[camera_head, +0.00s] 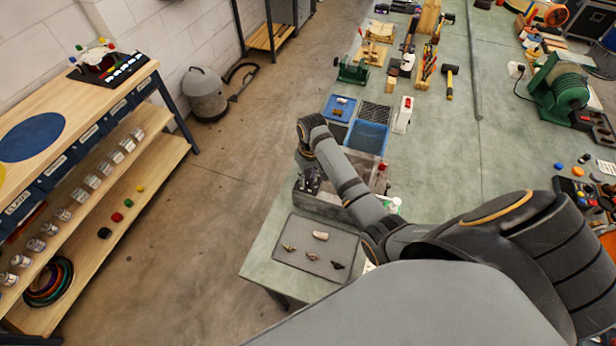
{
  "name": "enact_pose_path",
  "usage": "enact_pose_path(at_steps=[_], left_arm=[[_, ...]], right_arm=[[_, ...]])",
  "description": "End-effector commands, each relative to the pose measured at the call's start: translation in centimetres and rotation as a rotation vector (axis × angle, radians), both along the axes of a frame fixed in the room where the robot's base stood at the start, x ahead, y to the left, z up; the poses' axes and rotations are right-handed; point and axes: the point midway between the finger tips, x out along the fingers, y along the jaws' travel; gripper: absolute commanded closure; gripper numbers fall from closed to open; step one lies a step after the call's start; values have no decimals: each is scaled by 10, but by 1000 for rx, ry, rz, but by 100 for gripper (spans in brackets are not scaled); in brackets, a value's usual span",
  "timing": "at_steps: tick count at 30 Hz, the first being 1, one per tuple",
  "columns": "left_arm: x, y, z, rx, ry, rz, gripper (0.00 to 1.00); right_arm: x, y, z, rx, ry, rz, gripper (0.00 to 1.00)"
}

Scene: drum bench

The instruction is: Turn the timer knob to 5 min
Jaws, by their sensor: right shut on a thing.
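My right arm comes in from the lower right, rises to a bent wrist and points down at a grey box-shaped unit (318,204) near the bench's left edge. My right gripper (311,186) is small and dark here, at the top left of this unit. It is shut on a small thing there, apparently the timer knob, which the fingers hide. The knob's pointer and the minute marks cannot be read. My left gripper is not in view.
A tray with small parts (310,262) lies at the bench's near end. Blue bins (367,137) and a white-and-red bottle-like item (404,115) stand behind the unit. A wooden shelf bench (150,165) stands left across open floor (215,220).

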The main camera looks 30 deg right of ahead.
Motion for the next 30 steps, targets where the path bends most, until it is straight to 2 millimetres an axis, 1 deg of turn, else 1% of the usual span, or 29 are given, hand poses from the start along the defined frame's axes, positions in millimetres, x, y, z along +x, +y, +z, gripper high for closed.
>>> enact_pose_path(at_steps=[12, 18, 24, 30], left_arm=[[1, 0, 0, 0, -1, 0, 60], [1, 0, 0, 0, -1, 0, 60], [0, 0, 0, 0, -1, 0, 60], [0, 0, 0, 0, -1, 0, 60]], right_arm=[[-2, 0, -1, 0, 2, -390, 100], [-2, 0, -1, 0, 2, -557, 100], [-2, 0, -1, 0, 2, -685, 100], [-2, 0, -1, 2, 2, -768, 100]])
